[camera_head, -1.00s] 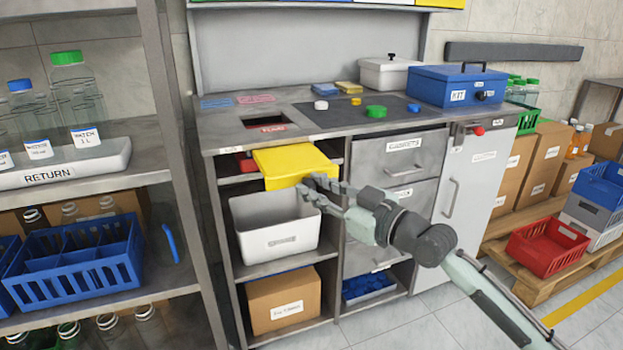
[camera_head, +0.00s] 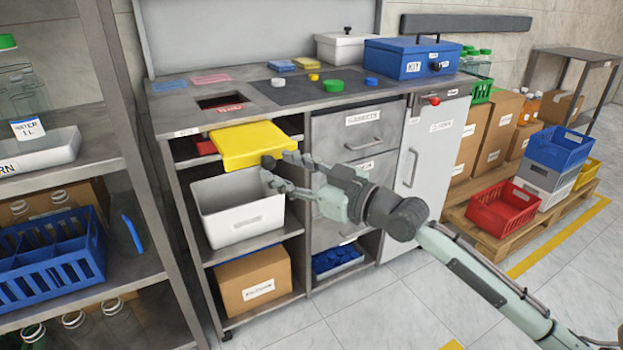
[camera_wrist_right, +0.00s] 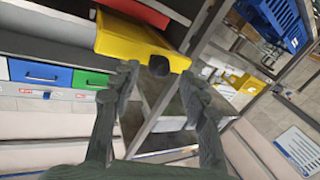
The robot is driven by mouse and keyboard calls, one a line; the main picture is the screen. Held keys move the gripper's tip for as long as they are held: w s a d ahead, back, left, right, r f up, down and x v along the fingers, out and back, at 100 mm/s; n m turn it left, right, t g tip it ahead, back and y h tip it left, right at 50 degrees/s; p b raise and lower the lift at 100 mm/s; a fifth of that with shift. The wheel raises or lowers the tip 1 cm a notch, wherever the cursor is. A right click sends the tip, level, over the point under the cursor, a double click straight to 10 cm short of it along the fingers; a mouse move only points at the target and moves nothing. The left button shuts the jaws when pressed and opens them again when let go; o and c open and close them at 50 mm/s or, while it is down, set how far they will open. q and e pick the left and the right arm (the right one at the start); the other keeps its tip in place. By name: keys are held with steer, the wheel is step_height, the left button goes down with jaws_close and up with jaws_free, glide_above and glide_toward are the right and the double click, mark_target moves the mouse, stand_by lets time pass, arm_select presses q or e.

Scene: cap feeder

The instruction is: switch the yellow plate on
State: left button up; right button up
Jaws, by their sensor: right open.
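The yellow plate (camera_head: 250,147) is a thick yellow slab jutting from the upper shelf opening under the worktop. A round black knob (camera_wrist_right: 159,66) sits on its front edge in the right wrist view, where the yellow plate (camera_wrist_right: 135,40) fills the upper middle. My right gripper (camera_head: 276,171) is open in front of the plate's right front corner. In the right wrist view the fingertips of my right gripper (camera_wrist_right: 160,82) are spread either side of the knob, just short of it; contact is not visible. My left gripper is out of view.
A white bin (camera_head: 240,222) stands below the plate, with a cardboard box (camera_head: 255,280) under it. Grey drawers (camera_head: 355,130) stand right of the opening. A shelf rack (camera_head: 112,130) stands at left. The worktop carries coloured caps and a blue box (camera_head: 412,62).

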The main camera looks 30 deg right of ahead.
steer(key=v, duration=1)
steer(key=shift+s+a, duration=0.1)
steer(key=s+d+f+m+g+h, duration=0.1)
steer(key=s+f+g+h, duration=0.1)
steer(key=f, duration=0.6)
steer(key=s+d+f+m+g+h+p, duration=0.1)
steer(key=d+f+m+g+h, duration=0.1)
steer(key=f, duration=0.7)
steer(key=s+d+f+m+g+h, duration=0.1)
steer(key=s+f+g+h, duration=0.15)
steer(key=f, duration=0.55)
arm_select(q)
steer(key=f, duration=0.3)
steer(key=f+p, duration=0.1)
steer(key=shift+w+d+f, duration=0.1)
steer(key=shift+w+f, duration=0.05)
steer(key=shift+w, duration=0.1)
arm_select(e)
steer(key=s+a+f+m+g+h, duration=0.2)
steer(key=s+f+g, duration=0.4)
steer(key=s+f, duration=0.6)
step_height(320, 180, down, 3)
steer(key=shift+s+a+r+h, duration=0.25)
steer(key=shift+s+a+h, duration=0.05)
steer(key=shift+a+h, duration=0.25)
steer(key=shift+g, duration=0.25)
